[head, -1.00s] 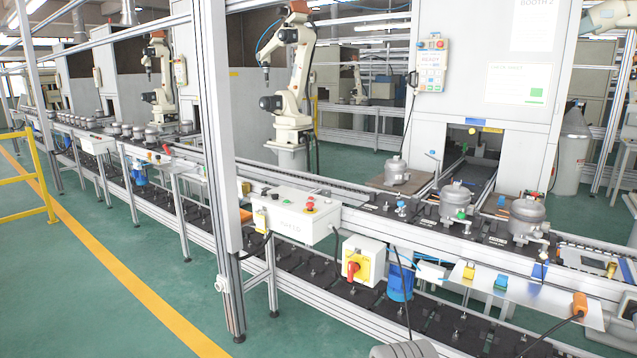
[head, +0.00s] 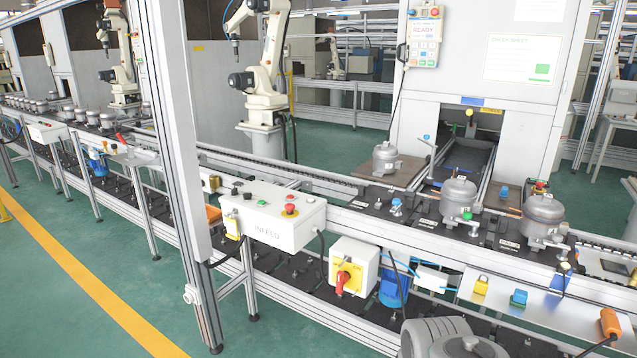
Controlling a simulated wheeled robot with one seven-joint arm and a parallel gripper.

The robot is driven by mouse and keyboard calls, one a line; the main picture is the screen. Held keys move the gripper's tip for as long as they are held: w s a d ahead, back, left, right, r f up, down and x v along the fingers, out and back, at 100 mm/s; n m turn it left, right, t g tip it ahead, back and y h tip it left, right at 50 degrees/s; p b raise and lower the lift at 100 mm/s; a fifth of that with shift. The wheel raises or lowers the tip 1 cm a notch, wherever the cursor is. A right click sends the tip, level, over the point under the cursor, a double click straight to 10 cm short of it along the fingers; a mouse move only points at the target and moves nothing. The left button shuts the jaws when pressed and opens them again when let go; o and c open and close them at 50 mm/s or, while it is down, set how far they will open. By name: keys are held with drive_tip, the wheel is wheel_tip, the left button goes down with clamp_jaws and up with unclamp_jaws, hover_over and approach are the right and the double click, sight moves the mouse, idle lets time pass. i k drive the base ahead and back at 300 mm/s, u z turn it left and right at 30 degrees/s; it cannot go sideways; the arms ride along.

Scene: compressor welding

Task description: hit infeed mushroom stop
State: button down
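The infeed mushroom stop (head: 290,209) is a red button on a yellow base. It sits on the top face of a white control box (head: 272,232) marked INFEED, near the box's right end. A green button and small dark controls sit to its left on the same face. The box is mounted at the near side of the conveyor line, just right of a tall aluminium post. Nothing covers the mushroom stop. My gripper is not in view.
A tall post (head: 178,150) stands left of the box. A white box with a red rotary switch (head: 345,280) hangs lower right. Compressors (head: 459,195) stand on the conveyor behind. A metal shelf (head: 530,300) juts out at right. Green floor at lower left is clear.

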sight(289, 206)
drive_tip(key=u, duration=0.05)
drive_tip(key=i, duration=1.2)
drive_tip(key=u, duration=0.85)
drive_tip(key=i, duration=0.85)
drive_tip(key=u, duration=1.05)
drive_tip(key=i, duration=0.35)
drive_tip(key=u, duration=0.2)
